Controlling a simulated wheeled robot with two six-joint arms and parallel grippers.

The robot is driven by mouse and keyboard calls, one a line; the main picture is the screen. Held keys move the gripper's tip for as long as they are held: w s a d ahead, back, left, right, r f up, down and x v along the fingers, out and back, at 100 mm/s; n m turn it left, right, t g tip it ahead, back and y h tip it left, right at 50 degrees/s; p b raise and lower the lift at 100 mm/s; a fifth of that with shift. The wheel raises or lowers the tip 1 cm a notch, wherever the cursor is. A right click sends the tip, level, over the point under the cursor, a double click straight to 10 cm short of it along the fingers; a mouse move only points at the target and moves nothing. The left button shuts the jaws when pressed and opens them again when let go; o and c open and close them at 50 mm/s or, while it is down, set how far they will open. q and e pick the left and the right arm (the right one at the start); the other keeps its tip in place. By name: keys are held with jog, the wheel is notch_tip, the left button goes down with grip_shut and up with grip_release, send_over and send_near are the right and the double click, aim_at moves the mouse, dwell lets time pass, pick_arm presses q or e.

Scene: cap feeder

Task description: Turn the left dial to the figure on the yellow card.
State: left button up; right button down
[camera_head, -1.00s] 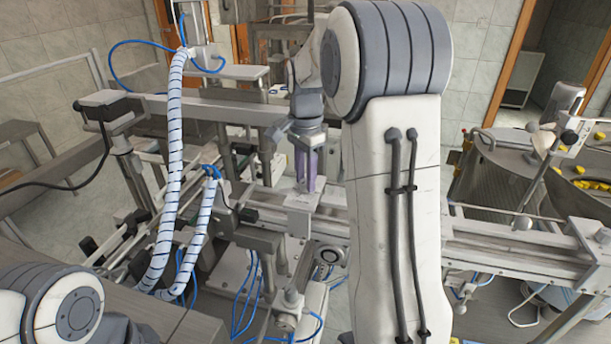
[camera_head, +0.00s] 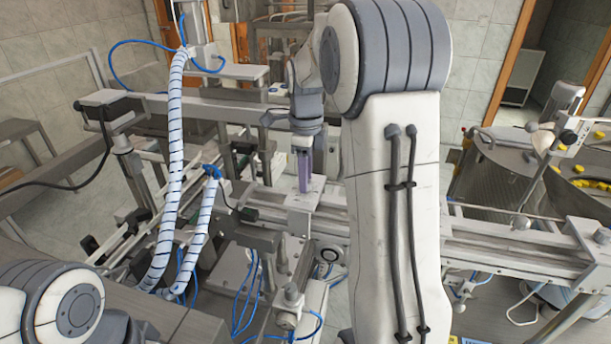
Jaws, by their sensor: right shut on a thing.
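My right gripper (camera_head: 304,186) points straight down, with its purple fingers close together, at the top of a grey box-like mount (camera_head: 300,205) in the middle of the view. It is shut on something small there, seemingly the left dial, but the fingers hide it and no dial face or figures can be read. My right arm blocks the view to the right of it. A small yellow patch at the bottom edge may be the yellow card; no figure shows on it. My left gripper is out of view.
A metal conveyor rail (camera_head: 490,243) runs left to right behind and beside my right arm. White spiral-wrapped hoses (camera_head: 170,170) and thin blue tubes stand to the left of the gripper. A round feeder bowl (camera_head: 500,178) with yellow caps stands at the right.

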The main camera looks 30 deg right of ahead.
jog(key=shift+d+r+m, duration=0.15)
jog(key=shift+m, duration=1.05)
jog(key=c, duration=0.5)
grip_release()
jog(key=shift+c, duration=0.2)
jog(key=shift+r, duration=0.3)
notch_tip(320, 180, up, 10)
jog(key=b, duration=0.2)
